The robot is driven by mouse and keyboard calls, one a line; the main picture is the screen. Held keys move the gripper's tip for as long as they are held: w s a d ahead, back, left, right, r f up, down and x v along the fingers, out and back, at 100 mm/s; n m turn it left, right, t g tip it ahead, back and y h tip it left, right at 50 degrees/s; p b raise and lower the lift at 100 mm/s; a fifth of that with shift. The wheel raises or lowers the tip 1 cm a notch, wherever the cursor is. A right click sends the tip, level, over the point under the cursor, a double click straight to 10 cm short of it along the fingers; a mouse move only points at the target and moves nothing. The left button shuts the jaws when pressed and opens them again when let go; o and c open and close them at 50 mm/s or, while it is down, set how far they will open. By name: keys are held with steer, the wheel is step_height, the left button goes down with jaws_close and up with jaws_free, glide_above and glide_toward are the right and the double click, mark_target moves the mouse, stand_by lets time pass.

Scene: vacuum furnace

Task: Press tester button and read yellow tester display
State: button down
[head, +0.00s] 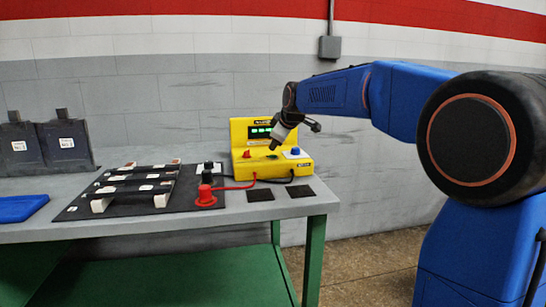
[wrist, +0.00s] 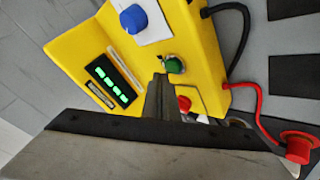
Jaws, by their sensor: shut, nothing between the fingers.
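The yellow tester (head: 304,166) stands at the table's right rear; it also fills much of the wrist view (wrist: 75,50). Its display (wrist: 112,81) is lit with green characters, too small and blurred to read surely; it also glows in the head view (head: 259,129). A green button (wrist: 175,65) sits on the tester's lower deck, between a blue knob (wrist: 132,18) and a red knob (wrist: 183,103). My gripper (head: 273,147) is shut and empty, pointing down over the deck. In the wrist view its fingertips (wrist: 160,77) are close beside the green button; I cannot tell whether they touch.
A red probe (head: 206,198) and a black probe (head: 207,174) stand left of the tester, with cables. A black mat (head: 75,209) holds bars on white supports. Two dark square pads (head: 260,195) lie in front. Dark panels (head: 66,143) lean at the left.

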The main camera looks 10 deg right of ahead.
mark_target(275, 156)
steer(key=shift+f, duration=0.2)
stand_by(0.4)
steer(key=shift+f, duration=0.25)
steer(key=shift+f, duration=0.35)
stand_by(1.0)
steer(key=shift+r, duration=0.8)
steer(key=shift+r, duration=2.5)
